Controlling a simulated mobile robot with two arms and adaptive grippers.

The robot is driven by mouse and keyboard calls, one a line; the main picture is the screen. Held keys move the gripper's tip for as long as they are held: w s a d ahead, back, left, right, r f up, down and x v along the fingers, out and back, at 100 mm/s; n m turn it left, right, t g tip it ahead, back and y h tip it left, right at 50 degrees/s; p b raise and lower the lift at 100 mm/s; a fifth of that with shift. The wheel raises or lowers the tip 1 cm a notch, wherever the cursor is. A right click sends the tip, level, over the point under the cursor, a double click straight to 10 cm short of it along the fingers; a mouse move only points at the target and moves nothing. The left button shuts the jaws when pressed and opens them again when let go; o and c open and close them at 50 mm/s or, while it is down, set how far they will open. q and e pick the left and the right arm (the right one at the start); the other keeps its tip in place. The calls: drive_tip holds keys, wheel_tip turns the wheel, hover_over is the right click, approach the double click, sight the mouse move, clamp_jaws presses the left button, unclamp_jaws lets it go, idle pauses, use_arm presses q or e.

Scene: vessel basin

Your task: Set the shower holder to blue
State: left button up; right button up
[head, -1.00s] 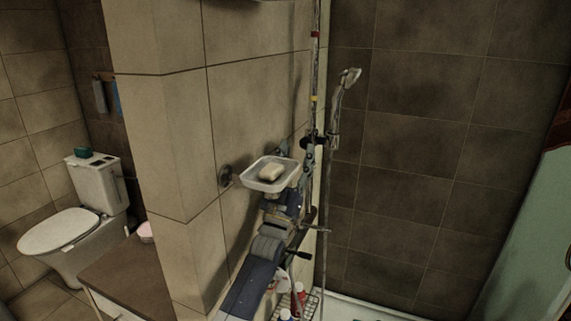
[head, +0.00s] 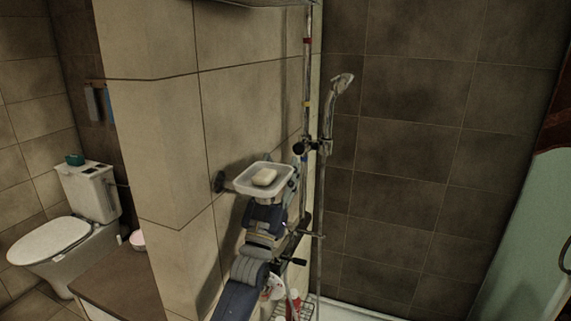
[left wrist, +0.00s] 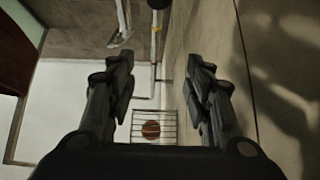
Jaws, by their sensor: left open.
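The black shower holder (head: 312,146) is clamped on the vertical rail (head: 305,75), below its yellow and red bands. The shower head (head: 342,84) sits tilted in it. My left gripper (head: 292,180) is below the holder, partly hidden by the soap dish. In the left wrist view, my left gripper (left wrist: 160,85) points up, its fingers apart and empty. The holder (left wrist: 158,3) and yellow band show at the top, beyond the fingertips. My right gripper is out of view.
A white soap dish (head: 240,184) with soap (head: 264,178) juts from the tiled wall close to my left gripper. A wire shelf (left wrist: 138,127) is higher up the wall. A lower wire basket (head: 305,310) holds bottles. The shower space to the right is clear.

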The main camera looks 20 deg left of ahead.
sight(298, 150)
use_arm(q)
drive_tip(key=w+g, duration=0.1)
drive_tip(key=w, duration=0.2)
drive_tip(key=w+g, duration=0.1)
drive_tip(key=w, duration=0.3)
drive_tip(key=w+g, duration=0.1)
drive_tip(key=w, duration=0.2)
drive_tip(key=shift+w+d+r+m+g+h+b, duration=0.25)
drive_tip(key=shift+w+d+m+g+h+b, duration=0.05)
drive_tip(key=shift+w+d+g+h, duration=0.1)
drive_tip(key=shift+s, duration=0.1)
clamp_jaws()
